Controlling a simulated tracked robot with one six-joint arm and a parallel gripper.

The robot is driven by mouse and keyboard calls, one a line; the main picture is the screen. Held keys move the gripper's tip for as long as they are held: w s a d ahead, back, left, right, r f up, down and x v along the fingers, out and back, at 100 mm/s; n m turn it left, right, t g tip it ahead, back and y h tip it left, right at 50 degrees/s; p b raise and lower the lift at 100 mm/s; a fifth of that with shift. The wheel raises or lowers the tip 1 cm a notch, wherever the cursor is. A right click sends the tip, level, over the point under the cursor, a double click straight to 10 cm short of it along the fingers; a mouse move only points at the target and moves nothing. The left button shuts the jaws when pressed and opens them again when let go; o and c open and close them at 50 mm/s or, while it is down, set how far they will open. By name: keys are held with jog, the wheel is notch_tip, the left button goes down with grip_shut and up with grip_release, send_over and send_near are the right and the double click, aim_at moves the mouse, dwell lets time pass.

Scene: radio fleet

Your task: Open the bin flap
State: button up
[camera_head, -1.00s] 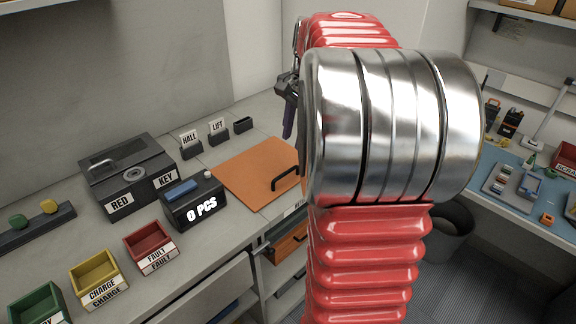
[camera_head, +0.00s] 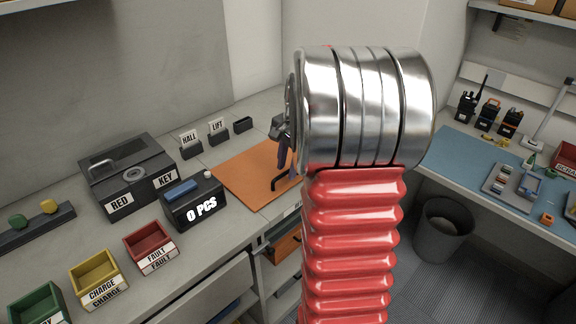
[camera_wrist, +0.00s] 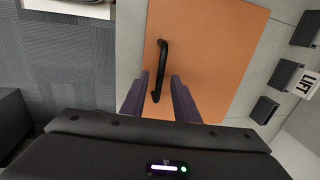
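The bin flap is an orange panel (camera_head: 240,172) lying flat in the counter, with a black bar handle near its front edge. In the wrist view the orange flap (camera_wrist: 215,50) fills the middle, and its black handle (camera_wrist: 161,70) runs up from between my fingers. My gripper (camera_wrist: 160,82) is open, with one purple finger on each side of the handle's near end. I cannot tell whether the fingers touch it. In the head view my gripper (camera_head: 283,160) is over the handle, partly hidden by my arm.
A black key box (camera_head: 128,172) and a "0 PCS" counter (camera_head: 192,203) stand left of the flap. Yellow (camera_head: 97,277), red (camera_head: 150,245) and green trays line the counter front. Small card holders stand behind. A grey waste bin (camera_head: 443,230) is on the floor at right.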

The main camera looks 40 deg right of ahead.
jog(key=shift+c, duration=0.5)
grip_shut()
jog(key=shift+d, duration=0.1)
